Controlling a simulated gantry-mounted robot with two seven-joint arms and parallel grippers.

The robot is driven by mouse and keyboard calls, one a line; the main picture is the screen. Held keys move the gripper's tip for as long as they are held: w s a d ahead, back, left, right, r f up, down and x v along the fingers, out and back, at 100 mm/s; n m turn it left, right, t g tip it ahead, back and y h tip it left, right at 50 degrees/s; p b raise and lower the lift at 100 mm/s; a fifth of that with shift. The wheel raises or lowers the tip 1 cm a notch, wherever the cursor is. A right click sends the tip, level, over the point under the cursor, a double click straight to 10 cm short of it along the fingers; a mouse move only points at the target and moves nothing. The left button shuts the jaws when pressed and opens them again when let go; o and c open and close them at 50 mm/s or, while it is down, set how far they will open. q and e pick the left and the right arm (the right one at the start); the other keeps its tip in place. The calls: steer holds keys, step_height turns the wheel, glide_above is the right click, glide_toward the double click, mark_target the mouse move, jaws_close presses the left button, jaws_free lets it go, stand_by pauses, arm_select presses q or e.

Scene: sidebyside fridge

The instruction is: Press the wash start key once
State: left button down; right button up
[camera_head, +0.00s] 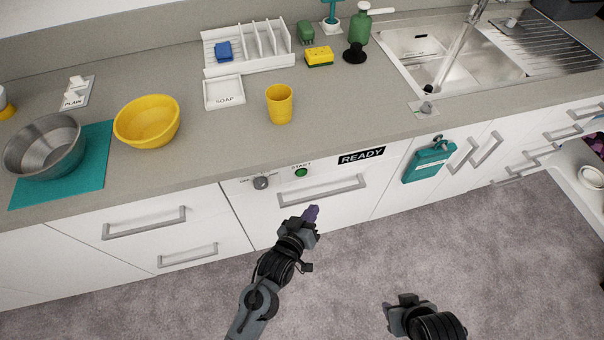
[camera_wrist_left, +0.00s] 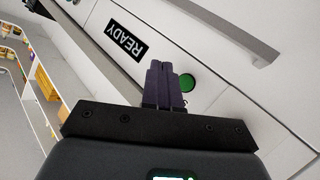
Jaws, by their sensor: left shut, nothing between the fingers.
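The green start key (camera_head: 301,172) sits on the white dishwasher front under the word START; in the left wrist view the green key (camera_wrist_left: 188,82) shows just right of my fingers. My left gripper (camera_head: 312,212) has purple fingers, shut and empty, and is below the key in the head view, in front of the panel. In the left wrist view its fingers (camera_wrist_left: 165,68) lie side by side; contact with the key cannot be told. My right gripper (camera_head: 392,303) is low in the head view, away from the panel; its fingers are not clear.
A grey knob (camera_head: 261,183) is left of the key and a black READY display (camera_head: 361,156) is right of it. A bar handle (camera_head: 322,190) runs just below. A yellow cup (camera_head: 280,104) stands on the counter above. The floor in front is clear.

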mark_target(302, 173)
arm_select(q)
steer(key=w+a+b, duration=0.2)
steer(key=w+b, duration=0.1)
steer(key=w, duration=0.5)
steer(key=shift+a, duration=0.35)
steer(key=shift+w, duration=0.1)
stand_by(0.8)
stand_by(0.8)
steer(key=shift+w, duration=0.15)
steer(key=shift+w+a, duration=0.1)
steer(key=shift+w, duration=0.1)
